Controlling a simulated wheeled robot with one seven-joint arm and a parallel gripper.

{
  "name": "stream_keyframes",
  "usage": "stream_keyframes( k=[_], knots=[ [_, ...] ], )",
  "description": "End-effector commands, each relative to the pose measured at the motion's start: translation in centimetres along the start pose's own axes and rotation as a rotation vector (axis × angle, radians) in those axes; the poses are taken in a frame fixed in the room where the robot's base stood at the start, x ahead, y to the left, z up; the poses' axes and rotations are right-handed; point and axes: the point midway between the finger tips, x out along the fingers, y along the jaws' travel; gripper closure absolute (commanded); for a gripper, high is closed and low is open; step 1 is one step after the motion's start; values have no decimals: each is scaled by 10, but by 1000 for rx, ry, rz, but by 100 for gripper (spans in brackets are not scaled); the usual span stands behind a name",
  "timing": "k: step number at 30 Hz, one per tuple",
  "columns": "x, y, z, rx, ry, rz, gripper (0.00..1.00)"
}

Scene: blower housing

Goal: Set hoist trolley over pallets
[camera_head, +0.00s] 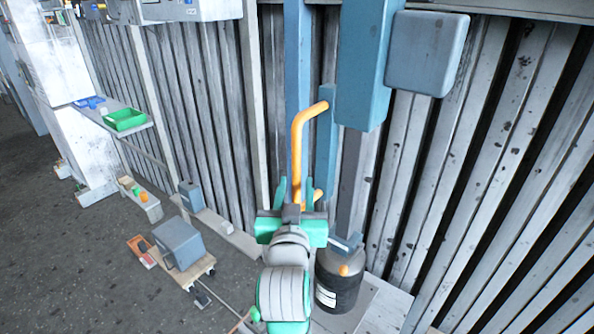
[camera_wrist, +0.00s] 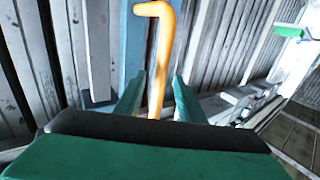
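An orange bent bar (camera_head: 298,150) rises in front of a blue upright plate (camera_head: 326,150), its top bending right toward that plate. In the wrist view the orange bar (camera_wrist: 157,60) stands upright with its top bent left. My gripper (camera_head: 294,184) is at the bar's lower part. In the wrist view my gripper (camera_wrist: 158,84) has its two green fingers apart, one on each side of the bar, with a gap on both sides. I cannot tell how deep the bar sits between them. No hoist trolley or pallets can be clearly made out.
A grey box (camera_head: 178,243) sits on a low wooden base at left. A dark cylinder (camera_head: 337,285) stands close right of my arm. A blue column (camera_head: 365,60) and grey box (camera_head: 428,52) hang above right. A shelf holds a green tray (camera_head: 125,119).

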Motion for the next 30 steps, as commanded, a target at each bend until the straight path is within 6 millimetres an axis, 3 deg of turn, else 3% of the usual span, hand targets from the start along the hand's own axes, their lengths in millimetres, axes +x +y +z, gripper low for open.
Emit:
stream_keyframes(
  k=[6,12,25,30],
  knots=[
    [39,0,0,0,-1,0,64],
    [63,0,0,-1,0,0,64],
    [72,0,0,0,1,-1,64],
    [72,0,0,0,1,-1,100]
  ],
)
